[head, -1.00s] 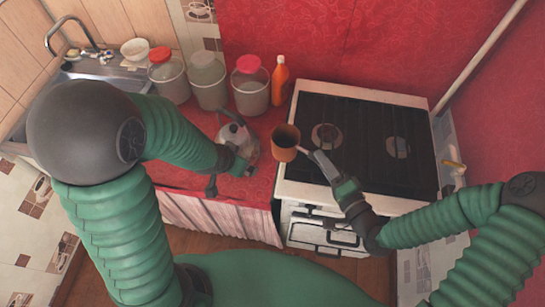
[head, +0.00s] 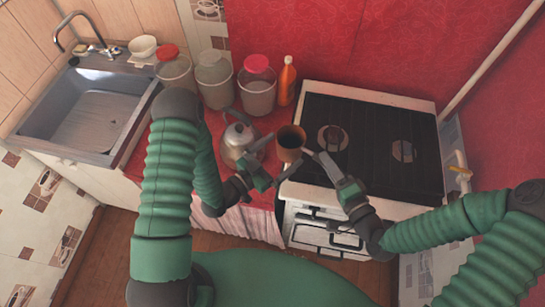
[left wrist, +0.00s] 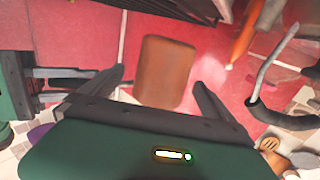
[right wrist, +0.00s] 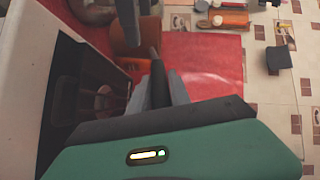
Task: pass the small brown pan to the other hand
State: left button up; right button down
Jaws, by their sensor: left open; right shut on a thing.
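The small brown pan (head: 290,140) is held in the air near the stove's left front edge. My right gripper (head: 318,158) is shut on its handle, to the right of the pan's body. In the right wrist view the shut fingers (right wrist: 162,88) point at the pan (right wrist: 128,42), which is partly hidden. My left gripper (head: 273,162) is open, just left of and below the pan. In the left wrist view the pan (left wrist: 165,72) shows ahead, between the two spread fingers (left wrist: 157,82); I cannot tell whether they touch it.
A kettle (head: 237,140) stands on the red counter close behind my left gripper. Several lidded jars (head: 214,82) and an orange bottle (head: 286,80) line the wall. The stove (head: 372,145) is to the right, its top clear. A sink (head: 92,110) is at the left.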

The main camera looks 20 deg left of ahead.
aim_at(300, 137)
pick_arm(q)
jog(key=x, duration=0.8)
jog(key=shift+w+d, duration=0.15)
jog(key=shift+d, duration=0.05)
pick_arm(e)
jog(key=shift+r, duration=0.1)
pick_arm(q)
jog(key=shift+c, duration=0.4)
jog(key=c, duration=0.5)
jog(key=shift+d, duration=0.1)
jog(key=c, duration=1.4)
pick_arm(e)
jog(key=shift+a, duration=0.1)
pick_arm(q)
jog(key=shift+c, duration=0.8)
pick_arm(e)
jog(key=c, duration=1.6)
grip_release()
jog(key=o, duration=0.5)
